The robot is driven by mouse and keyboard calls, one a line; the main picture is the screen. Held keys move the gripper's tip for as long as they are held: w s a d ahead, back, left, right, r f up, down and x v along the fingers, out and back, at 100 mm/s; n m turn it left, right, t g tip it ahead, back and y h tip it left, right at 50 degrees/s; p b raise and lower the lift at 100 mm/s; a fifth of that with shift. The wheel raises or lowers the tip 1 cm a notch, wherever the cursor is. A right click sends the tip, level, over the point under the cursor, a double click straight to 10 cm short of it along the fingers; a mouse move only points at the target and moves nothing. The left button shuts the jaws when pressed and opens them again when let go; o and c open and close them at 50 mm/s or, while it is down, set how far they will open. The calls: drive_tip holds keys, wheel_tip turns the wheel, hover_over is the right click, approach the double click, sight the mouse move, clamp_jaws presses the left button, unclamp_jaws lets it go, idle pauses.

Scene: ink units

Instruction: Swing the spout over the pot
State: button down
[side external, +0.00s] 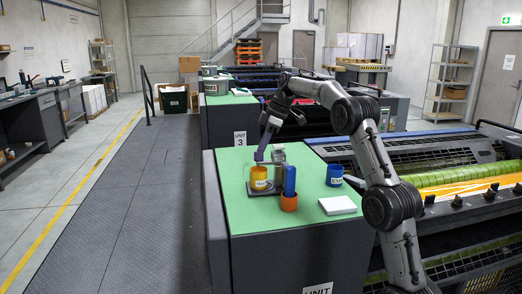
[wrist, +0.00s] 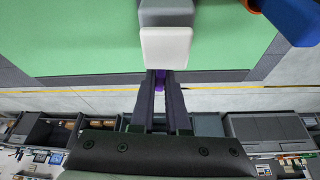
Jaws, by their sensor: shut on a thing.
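My gripper (side external: 262,148) is shut on a small purple part (side external: 258,156), which looks like the handle or end of the spout on a grey dispenser (side external: 279,157). In the wrist view the purple part (wrist: 160,79) shows between the two dark fingers, just below a pale block (wrist: 166,48) on a grey body. A yellow pot (side external: 259,178) with a white label stands upright on a dark base plate (side external: 272,190). In the side view the purple part appears above the yellow pot; I cannot tell whether it is exactly over its mouth. The spout's outlet is not clear.
A blue pot (side external: 334,175) and a white pad (side external: 338,205) are farther right on the green top (side external: 232,165). The green top's left and front parts are clear.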

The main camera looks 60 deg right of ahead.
sight(270, 161)
drive_tip(key=shift+s+a+r+n, duration=0.1)
drive_tip(key=shift+s+a+n, duration=0.1)
drive_tip(key=shift+n, duration=0.4)
drive_tip(key=c, duration=0.9)
unclamp_jaws()
drive_tip(key=v, duration=0.7)
drive_tip(key=shift+r, duration=0.2)
drive_tip(key=shift+d, duration=0.15)
